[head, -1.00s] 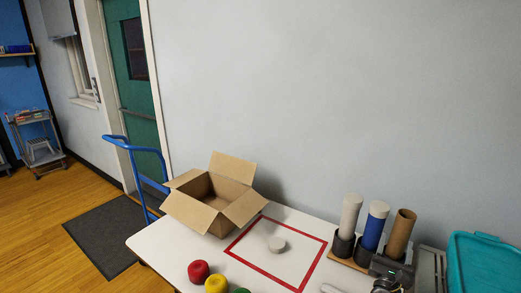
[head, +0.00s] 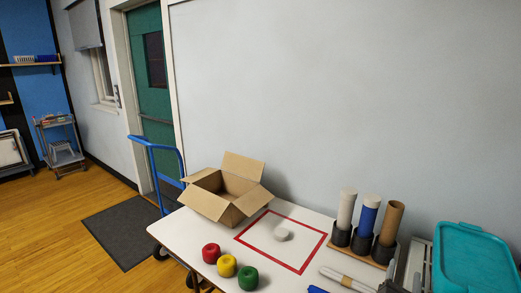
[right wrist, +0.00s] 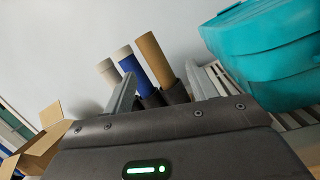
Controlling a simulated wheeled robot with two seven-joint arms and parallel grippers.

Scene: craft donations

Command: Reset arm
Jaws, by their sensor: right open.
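My right gripper (head: 404,264) is at the lower right of the head view, just right of the tube holder, partly cut off by the bottom edge. In the right wrist view its two fingers (right wrist: 160,78) stand apart with nothing between them, and the tubes show beyond. My left gripper is not in view. On the white table (head: 197,237), a white round piece (head: 282,235) lies inside the red square outline (head: 240,239). A white tube (head: 347,207), a blue tube (head: 368,217) and a brown tube (head: 389,222) stand in dark cups.
An open, empty-looking cardboard box (head: 226,203) sits at the table's back left. A teal bin (head: 470,258) is at right, close to my right gripper. A blue-handled cart (head: 153,148) stands behind.

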